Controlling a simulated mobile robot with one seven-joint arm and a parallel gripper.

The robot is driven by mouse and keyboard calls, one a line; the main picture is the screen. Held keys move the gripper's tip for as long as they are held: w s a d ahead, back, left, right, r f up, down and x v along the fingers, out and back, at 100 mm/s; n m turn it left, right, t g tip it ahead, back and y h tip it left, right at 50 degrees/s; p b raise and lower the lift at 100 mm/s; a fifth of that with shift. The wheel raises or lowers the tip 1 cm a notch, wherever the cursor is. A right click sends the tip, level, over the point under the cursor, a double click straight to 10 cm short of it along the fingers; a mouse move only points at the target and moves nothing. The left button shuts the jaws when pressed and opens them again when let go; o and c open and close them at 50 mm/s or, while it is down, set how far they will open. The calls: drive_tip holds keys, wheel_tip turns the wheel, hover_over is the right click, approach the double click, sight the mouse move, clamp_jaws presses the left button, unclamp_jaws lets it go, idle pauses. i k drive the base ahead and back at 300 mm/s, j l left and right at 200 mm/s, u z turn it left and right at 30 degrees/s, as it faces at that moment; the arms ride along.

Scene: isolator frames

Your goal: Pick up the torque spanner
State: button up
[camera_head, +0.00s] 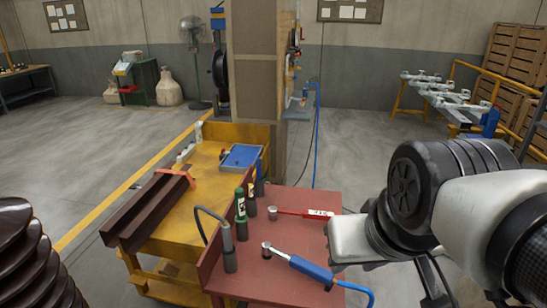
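A blue-handled tool (312,269) with a round head and a blue hose lies nearer on the same top. My arm fills the right side. Dark parts below it may belong to my gripper (432,278), but no clear pair of fingertips shows.
Upright bottles and a green cylinder (240,208) stand along the bench's left edge. A yellow bench (195,200) with dark steel beams (150,208) and a blue tray (241,157) adjoins it. A pillar (256,90) rises behind. Floor at left is open.

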sight(272, 210)
drive_tip(key=l+u, duration=0.6)
drive_tip(key=u, duration=0.25)
drive_tip(key=l+u, duration=0.6)
drive_tip(key=u, duration=0.2)
drive_tip(key=k+l+u, duration=0.2)
drive_tip(key=u, duration=0.25)
drive_tip(key=l+u, duration=0.2)
drive_tip(key=l, duration=0.25)
drive_tip(key=k+l+u, duration=0.15)
drive_tip(key=l, duration=0.25)
drive_tip(key=l+u, duration=0.1)
drive_tip(key=l, duration=2.15)
